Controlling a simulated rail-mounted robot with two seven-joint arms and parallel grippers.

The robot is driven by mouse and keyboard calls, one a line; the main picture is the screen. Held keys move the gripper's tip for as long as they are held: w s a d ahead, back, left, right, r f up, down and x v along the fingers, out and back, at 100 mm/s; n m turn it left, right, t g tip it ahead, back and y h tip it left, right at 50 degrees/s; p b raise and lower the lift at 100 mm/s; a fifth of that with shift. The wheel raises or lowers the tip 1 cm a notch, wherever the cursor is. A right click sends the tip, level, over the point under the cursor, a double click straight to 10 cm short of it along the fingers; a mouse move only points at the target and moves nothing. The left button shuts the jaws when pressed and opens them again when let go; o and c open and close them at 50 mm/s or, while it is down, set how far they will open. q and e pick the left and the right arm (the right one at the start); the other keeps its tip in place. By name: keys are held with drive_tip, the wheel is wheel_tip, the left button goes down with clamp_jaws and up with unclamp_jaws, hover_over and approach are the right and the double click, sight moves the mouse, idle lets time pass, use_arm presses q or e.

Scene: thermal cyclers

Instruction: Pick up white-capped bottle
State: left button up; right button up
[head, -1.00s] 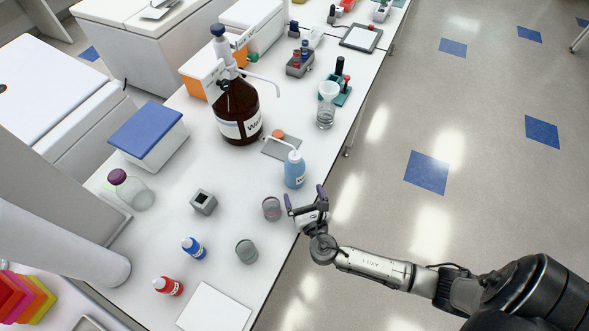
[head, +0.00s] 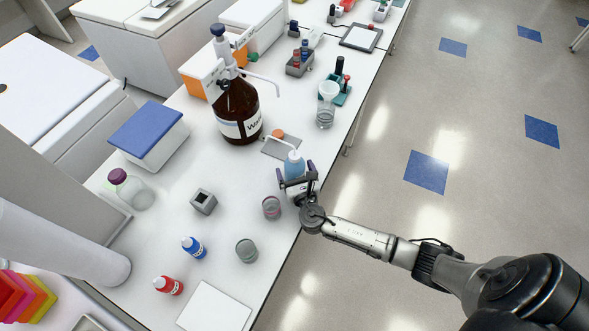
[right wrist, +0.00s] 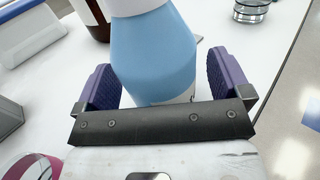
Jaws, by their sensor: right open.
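The white-capped bottle is a light blue wash bottle (head: 294,164) with a white cap and a thin bent spout, standing upright near the bench's right edge. In the right wrist view the gripper (right wrist: 168,85) shows a gap between each finger and the bottle. The bottle's lower part is hidden by the gripper in the head view. My left gripper is not in view.
A large brown bottle (head: 238,112) stands behind and left of the blue bottle. A grey plate (head: 273,148) lies just behind it. A small glass jar (head: 271,208) stands close to my right gripper on the near side. Free bench lies to the left.

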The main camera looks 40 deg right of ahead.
sight(297, 168)
drive_tip(key=c, duration=0.7)
drive_tip(key=shift+c, duration=0.2)
drive_tip(key=shift+r, duration=0.15)
drive_tip(key=shift+r+p, duration=0.3)
drive_tip(key=shift+r, duration=0.35)
wheel_tip(297, 168, up, 3)
drive_tip(key=shift+p, duration=0.45)
drive_tip(key=s+d+r+p, duration=0.1)
drive_tip(key=s+d+r, duration=0.4)
drive_tip(key=s, duration=0.5)
drive_tip(key=shift+s+d+r, duration=0.15)
drive_tip(key=shift+d+r, duration=0.05)
drive_tip(key=shift+r, duration=0.55)
drive_tip(key=shift+r, duration=0.1)
